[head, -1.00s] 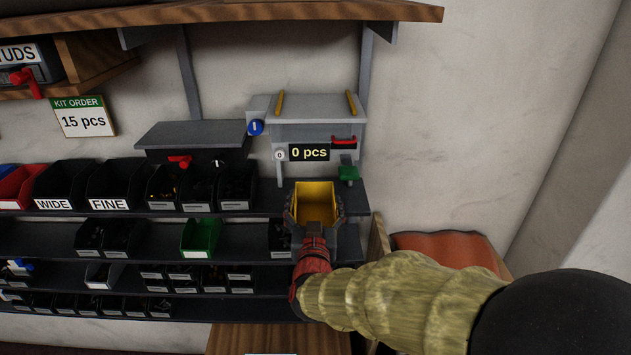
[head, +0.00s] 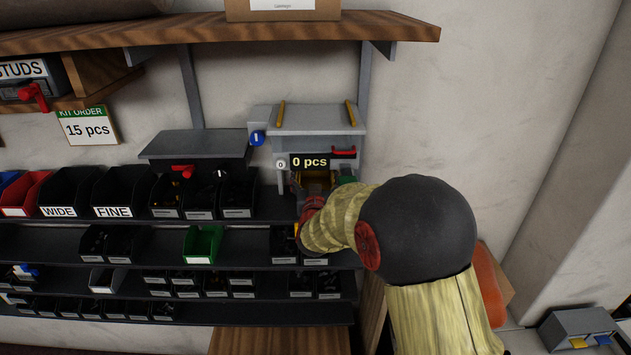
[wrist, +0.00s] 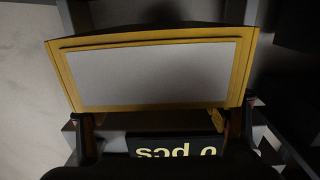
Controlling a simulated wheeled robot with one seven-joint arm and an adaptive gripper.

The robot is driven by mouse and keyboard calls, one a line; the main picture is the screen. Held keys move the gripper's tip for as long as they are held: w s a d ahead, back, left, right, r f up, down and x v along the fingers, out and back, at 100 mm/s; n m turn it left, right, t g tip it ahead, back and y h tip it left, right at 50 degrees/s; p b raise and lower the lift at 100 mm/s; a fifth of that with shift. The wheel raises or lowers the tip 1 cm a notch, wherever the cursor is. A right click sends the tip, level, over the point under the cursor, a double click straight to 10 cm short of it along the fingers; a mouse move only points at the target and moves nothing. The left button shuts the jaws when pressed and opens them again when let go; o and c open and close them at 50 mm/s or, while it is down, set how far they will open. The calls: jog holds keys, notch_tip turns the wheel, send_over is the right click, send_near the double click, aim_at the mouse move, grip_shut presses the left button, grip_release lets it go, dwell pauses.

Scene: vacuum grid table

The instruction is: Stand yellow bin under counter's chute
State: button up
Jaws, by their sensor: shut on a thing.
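The yellow bin (head: 318,176) is in my gripper (head: 313,190), right below the counter's display in the head view. My arm and gripper hide most of it. In the wrist view the bin (wrist: 248,62) fills the upper middle, its blank white label facing the camera. My gripper's fingers (wrist: 160,118) stand at its two sides, shut on it. The counter (head: 318,122) is a grey box with yellow strips on top and a display (head: 310,162) reading "0 pcs". The chute cannot be made out, and whether the bin touches the shelf is hidden.
Black bins (head: 123,193) line the shelf to the left, with a green bin (head: 203,245) one shelf lower. A red lever (head: 344,152) and a green part (head: 346,181) sit at the counter's right. A wooden shelf (head: 220,32) runs above.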

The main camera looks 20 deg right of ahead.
aim_at(316, 182)
jog(key=shift+w+d, duration=0.15)
jog(key=shift+w, duration=0.15)
notch_tip(316, 182, down, 4)
jog(key=shift+r+p, duration=0.25)
jog(key=shift+p, duration=0.25)
jog(key=o, duration=0.7)
jog(key=shift+f, duration=0.2)
jog(key=o, duration=0.5)
jog(key=shift+r, duration=0.1)
